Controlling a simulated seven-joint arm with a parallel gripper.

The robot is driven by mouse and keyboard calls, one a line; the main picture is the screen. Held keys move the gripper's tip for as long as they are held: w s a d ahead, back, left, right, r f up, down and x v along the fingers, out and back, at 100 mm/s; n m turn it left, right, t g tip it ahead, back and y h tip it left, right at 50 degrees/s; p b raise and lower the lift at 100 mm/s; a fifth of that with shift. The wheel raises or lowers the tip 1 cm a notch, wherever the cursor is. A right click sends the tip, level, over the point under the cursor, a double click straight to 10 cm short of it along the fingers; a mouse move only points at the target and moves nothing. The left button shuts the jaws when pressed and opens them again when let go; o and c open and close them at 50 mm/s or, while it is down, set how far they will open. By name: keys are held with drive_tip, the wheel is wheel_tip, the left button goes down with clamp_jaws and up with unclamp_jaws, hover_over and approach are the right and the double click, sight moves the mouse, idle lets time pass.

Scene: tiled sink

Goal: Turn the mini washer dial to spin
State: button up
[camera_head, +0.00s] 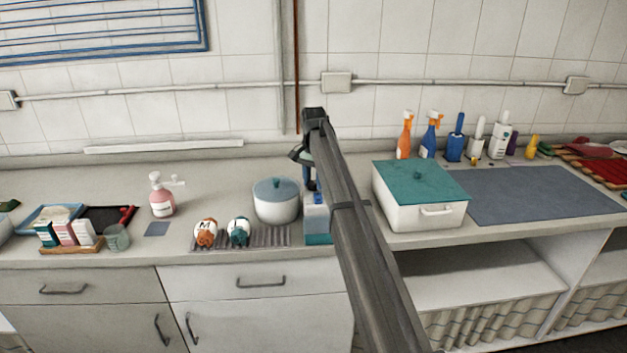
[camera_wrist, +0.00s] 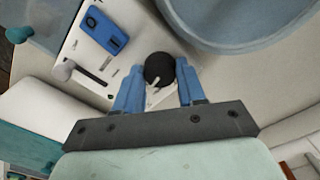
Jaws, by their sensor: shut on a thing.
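The black round dial (camera_wrist: 158,67) is on a white panel (camera_wrist: 98,62) in the wrist view. A white pointer shows on the dial, directed toward the bottom of that picture. My gripper (camera_wrist: 159,78) has its two blue fingers on either side of the dial and is shut on it. The panel also carries a blue block and a small lever. In the head view, a pale box with a teal base (camera_head: 317,226), perhaps the mini washer, is partly hidden behind my arm. The dial and fingertips cannot be made out there.
A white pot with a blue lid (camera_head: 276,201) stands close at the left. A white bin with a teal lid (camera_head: 420,207) is at the right. Spray bottles (camera_head: 404,139) stand behind the bin.

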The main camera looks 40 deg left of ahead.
sight(314, 182)
drive_tip(key=o, duration=1.1)
drive_tip(key=shift+c, duration=0.2)
wheel_tip(314, 182, up, 14)
drive_tip(key=shift+w+f, duration=0.1)
